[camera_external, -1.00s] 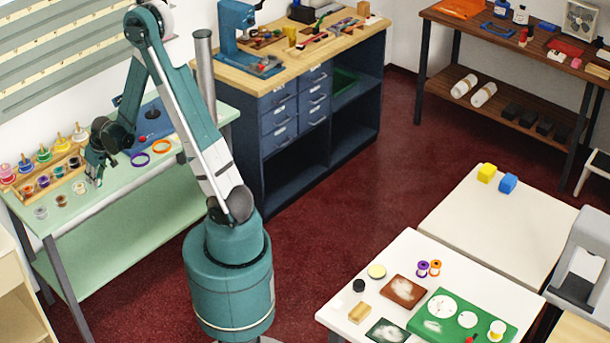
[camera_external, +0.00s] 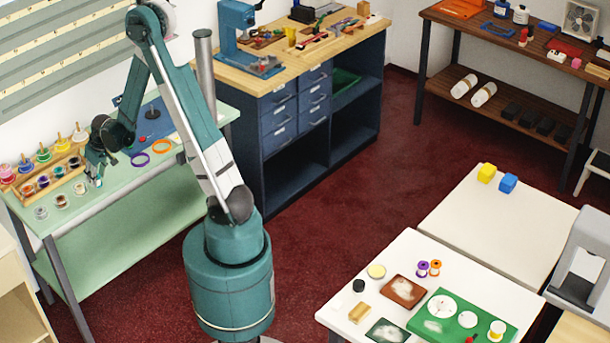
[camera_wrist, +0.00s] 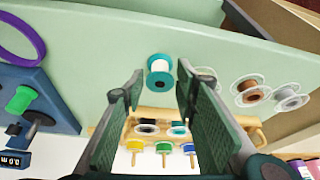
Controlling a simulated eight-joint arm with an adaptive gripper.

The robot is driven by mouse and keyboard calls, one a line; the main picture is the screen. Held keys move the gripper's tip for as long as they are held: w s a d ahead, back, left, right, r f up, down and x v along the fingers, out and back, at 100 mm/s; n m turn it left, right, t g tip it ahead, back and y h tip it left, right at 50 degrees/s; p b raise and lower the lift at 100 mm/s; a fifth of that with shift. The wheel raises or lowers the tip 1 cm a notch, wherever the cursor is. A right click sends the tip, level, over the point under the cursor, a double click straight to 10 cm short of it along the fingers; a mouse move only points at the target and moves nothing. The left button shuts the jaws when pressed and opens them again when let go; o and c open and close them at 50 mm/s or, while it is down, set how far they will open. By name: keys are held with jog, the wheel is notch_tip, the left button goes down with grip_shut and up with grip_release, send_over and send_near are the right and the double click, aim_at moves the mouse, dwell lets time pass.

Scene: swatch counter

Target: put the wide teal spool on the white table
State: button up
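A teal-rimmed spool with a white middle (camera_wrist: 159,70) stands on the pale green bench in the wrist view, just beyond and between my fingertips. My gripper (camera_wrist: 159,76) is open, with a finger to each side of the spool and visible gaps. In the external view my gripper (camera_external: 95,172) is low over the bench, and the teal spool (camera_external: 98,183) shows small under it, partly hidden. Two white tables stand at the right: a nearer one (camera_external: 400,255) carrying several items, and one behind it (camera_external: 490,220) with two blocks.
A wooden rack (camera_external: 20,190) of several spools is beside my gripper. Brown and grey spools (camera_wrist: 252,92) stand near the teal one. Purple (camera_external: 139,160) and orange rings lie on the green bench. The rear white table is mostly bare.

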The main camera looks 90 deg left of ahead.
aim_at(99, 177)
jog(key=p+v, duration=0.1)
jog(key=v, duration=1)
jog(key=shift+p, duration=0.35)
jog(key=shift+c, duration=0.3)
dwell(0.5)
jog(key=s+m, duration=0.1)
jog(key=a+f+m+t+h, duration=0.1)
jog(key=m, duration=0.1)
jog(key=s+a+f+m+h, duration=0.1)
jog(key=m, duration=0.1)
jog(key=shift+s+a+f+t, duration=0.2)
jog(key=shift+s+t, duration=0.1)
jog(key=shift+t, duration=0.1)
jog(key=m, duration=0.2)
jog(key=s+a+f+m+t+h, duration=0.1)
jog(key=shift+a+f+m+h, duration=0.1)
jog(key=shift+m+h, duration=0.2)
jog(key=shift+m, duration=0.1)
jog(key=shift+s+a+f+m+t+h, duration=0.1)
jog(key=shift+a+m+t+h, duration=0.1)
jog(key=shift+m, duration=0.3)
jog(key=shift+s+a+f+m+t+h, duration=0.1)
jog(key=shift+s+m+t+h, duration=0.1)
jog(key=shift+m, duration=0.3)
jog(key=shift+d+f, duration=0.25)
jog(key=shift+f, duration=1)
